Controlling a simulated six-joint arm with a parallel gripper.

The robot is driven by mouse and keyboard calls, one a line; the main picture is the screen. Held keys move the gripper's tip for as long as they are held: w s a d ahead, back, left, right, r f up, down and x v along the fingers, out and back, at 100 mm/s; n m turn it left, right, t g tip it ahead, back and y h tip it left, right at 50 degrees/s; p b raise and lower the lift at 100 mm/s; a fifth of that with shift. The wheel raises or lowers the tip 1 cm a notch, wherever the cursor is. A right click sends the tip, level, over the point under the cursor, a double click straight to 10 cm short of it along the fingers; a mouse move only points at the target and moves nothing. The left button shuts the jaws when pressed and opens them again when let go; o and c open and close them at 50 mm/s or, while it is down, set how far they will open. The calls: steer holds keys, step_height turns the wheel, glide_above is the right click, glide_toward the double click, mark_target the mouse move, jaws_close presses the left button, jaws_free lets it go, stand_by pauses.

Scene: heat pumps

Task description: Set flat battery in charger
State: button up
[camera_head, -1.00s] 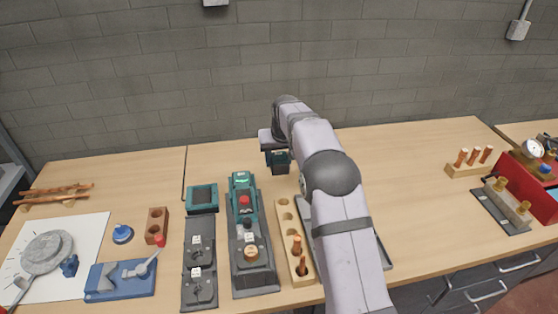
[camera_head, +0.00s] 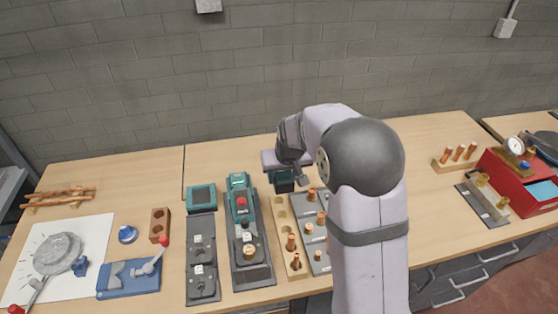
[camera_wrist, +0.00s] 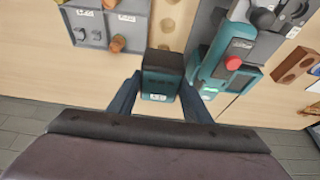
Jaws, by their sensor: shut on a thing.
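My gripper (camera_wrist: 158,93) is shut on a teal and black battery (camera_wrist: 161,76), which has a small white label on its teal end. In the head view the battery (camera_head: 284,183) is partly hidden by my wrist, behind the pale wooden hole block. A teal unit with a red button (camera_head: 243,235) stands just left of the gripper. It also shows right of the battery in the wrist view (camera_wrist: 235,62). Further left is a teal box with a dark top (camera_head: 201,197), at the back of a dark two-station panel (camera_head: 201,262). I cannot tell which is the charger.
A wooden hole block (camera_head: 281,228) and a grey panel with copper fittings (camera_head: 314,212) lie in front of my gripper. A blue clamp (camera_head: 128,279) and brown block (camera_head: 159,226) are at left, a red machine (camera_head: 520,180) at far right.

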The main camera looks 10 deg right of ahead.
mark_target(281, 184)
steer(key=s, duration=0.1)
steer(key=s+r+p, duration=0.2)
steer(key=s, duration=0.1)
steer(key=shift+a, duration=0.35)
steer(key=shift+s+a+r+p, duration=0.15)
steer(key=shift+s+a+p, duration=0.1)
steer(key=shift+p, duration=0.3)
steer(key=w+a+p, duration=0.1)
steer(key=w+a, duration=0.3)
steer(key=w+a+p, duration=0.1)
steer(key=w+a, duration=0.3)
steer(key=a, duration=0.1)
steer(key=w+a+f+p, duration=0.1)
steer(key=w+a, duration=0.3)
steer(key=shift+w+a, duration=0.2)
steer(key=shift+w, duration=0.1)
steer(key=w+a+f, duration=0.1)
steer(key=a, duration=0.5)
steer(key=w+a+f+p, duration=0.1)
steer(key=w+a+f, duration=0.1)
steer(key=a, duration=0.3)
steer(key=shift+w+a+f, duration=0.15)
steer(key=shift+a+f, duration=0.1)
steer(key=shift+a, duration=0.1)
steer(key=shift+f, duration=0.2)
